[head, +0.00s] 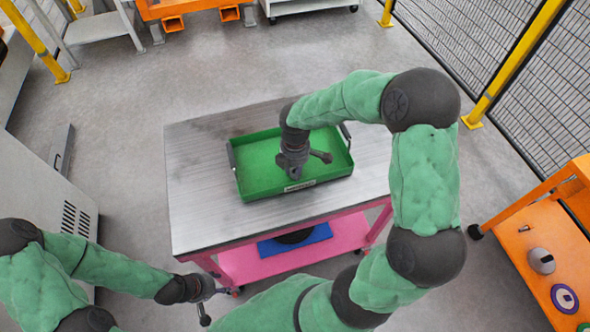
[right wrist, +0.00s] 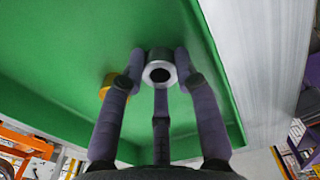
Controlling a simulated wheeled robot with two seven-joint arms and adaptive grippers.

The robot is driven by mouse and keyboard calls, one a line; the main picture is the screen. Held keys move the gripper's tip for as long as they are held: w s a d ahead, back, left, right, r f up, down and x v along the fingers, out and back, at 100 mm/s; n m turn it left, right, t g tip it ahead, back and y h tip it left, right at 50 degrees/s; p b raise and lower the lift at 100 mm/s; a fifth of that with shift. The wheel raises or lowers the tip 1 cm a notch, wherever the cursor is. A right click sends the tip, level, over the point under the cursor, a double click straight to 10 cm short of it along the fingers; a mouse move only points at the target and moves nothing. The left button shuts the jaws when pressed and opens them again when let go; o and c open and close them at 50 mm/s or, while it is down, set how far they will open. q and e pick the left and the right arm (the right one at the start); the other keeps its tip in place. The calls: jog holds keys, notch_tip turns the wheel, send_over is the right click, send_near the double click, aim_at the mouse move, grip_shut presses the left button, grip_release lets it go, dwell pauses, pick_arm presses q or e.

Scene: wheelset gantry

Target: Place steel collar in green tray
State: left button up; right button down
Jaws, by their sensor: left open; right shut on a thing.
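The green tray (head: 258,172) lies on the metal tabletop of a pink-framed cart. Its green floor also fills much of the right wrist view (right wrist: 60,50). My right gripper (head: 293,165) is over the tray, pointing down. In the right wrist view its three purple-grey fingers (right wrist: 160,85) are shut on the steel collar (right wrist: 160,71), a short silvery ring with a dark bore. I cannot tell whether the collar touches the tray floor. In the head view the collar cannot be made out under my gripper. My left gripper (head: 207,300) is open and empty, low at the cart's front left.
An orange-yellow piece (right wrist: 107,84) shows partly behind a finger in the right wrist view. The bare metal tabletop (head: 200,200) surrounds the tray. A blue mat (head: 315,240) with a dark round thing lies on the lower shelf. An orange bench (head: 520,250) with parts stands right.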

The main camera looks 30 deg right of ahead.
jog(key=c, duration=1.2)
grip_release()
jog(key=shift+f, duration=0.1)
notch_tip(320, 180, up, 12)
jog(key=p, duration=0.3)
jog(key=shift+r, duration=0.2)
